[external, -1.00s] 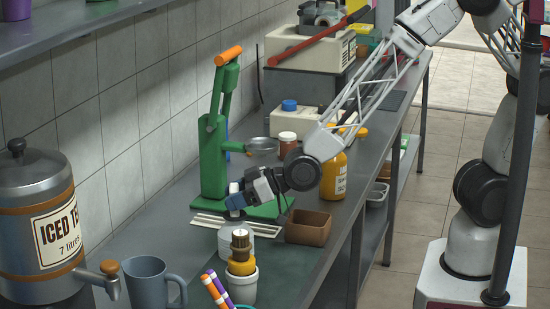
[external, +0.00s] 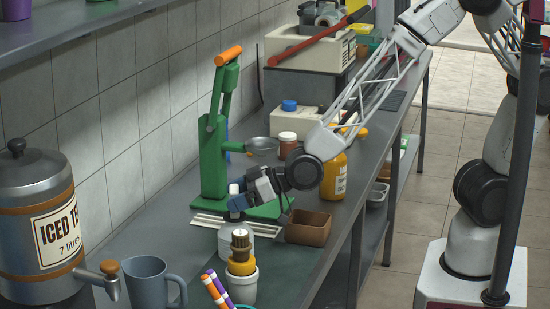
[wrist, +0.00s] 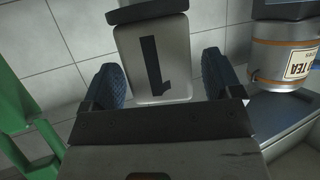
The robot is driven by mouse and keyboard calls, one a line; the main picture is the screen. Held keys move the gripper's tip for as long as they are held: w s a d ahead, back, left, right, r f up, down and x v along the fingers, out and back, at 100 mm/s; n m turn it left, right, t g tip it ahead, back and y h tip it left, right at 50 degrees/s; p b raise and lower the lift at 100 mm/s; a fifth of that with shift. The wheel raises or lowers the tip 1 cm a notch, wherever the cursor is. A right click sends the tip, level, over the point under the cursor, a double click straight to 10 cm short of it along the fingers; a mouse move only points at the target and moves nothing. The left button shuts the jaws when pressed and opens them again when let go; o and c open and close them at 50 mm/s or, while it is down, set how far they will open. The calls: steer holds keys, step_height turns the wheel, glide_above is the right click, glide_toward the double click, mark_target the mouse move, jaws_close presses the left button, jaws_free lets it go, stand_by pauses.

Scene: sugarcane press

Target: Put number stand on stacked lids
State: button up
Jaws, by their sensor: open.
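The number stand (wrist: 152,58), a pale grey plate with a dark "1" that looks upside down, shows between the two blue fingers of my gripper (wrist: 162,82) in the wrist view. My gripper is open around it, with a gap at the right finger. In the external view my gripper (external: 238,201) is low over the counter, in front of the green press. A small white patch (external: 234,188) at its fingers may be the stand. Below it, a stack of brown and orange round pieces (external: 241,255) sits on a white cup; I cannot tell if these are the lids.
The green press (external: 214,160) stands behind my gripper. A brown box (external: 308,228) is to the right, with an orange bottle (external: 334,175) behind. A white round tub (external: 265,229) is just below. The iced tea dispenser (external: 35,225) and a grey mug (external: 147,282) are at left.

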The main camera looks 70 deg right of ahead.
steer(key=v, duration=1.1)
steer(key=shift+s+d, duration=0.15)
steer(key=shift+s, duration=0.1)
steer(key=shift+d+r, duration=0.1)
stand_by(0.5)
steer(key=s+d+r+m+g+h, duration=0.1)
steer(key=s+d+r+g, duration=0.2)
steer(key=d, duration=0.5)
steer(key=s+d+r+m+g+h, duration=0.1)
steer(key=s+d+r+g+h, duration=0.1)
steer(key=s+d+r, duration=0.4)
steer(key=s+d+r+m+g+h, duration=0.1)
steer(key=s+d+g, duration=0.1)
steer(key=s+d, duration=0.4)
steer(key=s+d+r+m+g+h, duration=0.1)
steer(key=s+d+r+g, duration=0.1)
steer(key=s+d, duration=0.4)
steer(key=shift+d+r+m+g, duration=0.3)
steer(key=shift+d+g, duration=0.1)
steer(key=shift+d, duration=0.05)
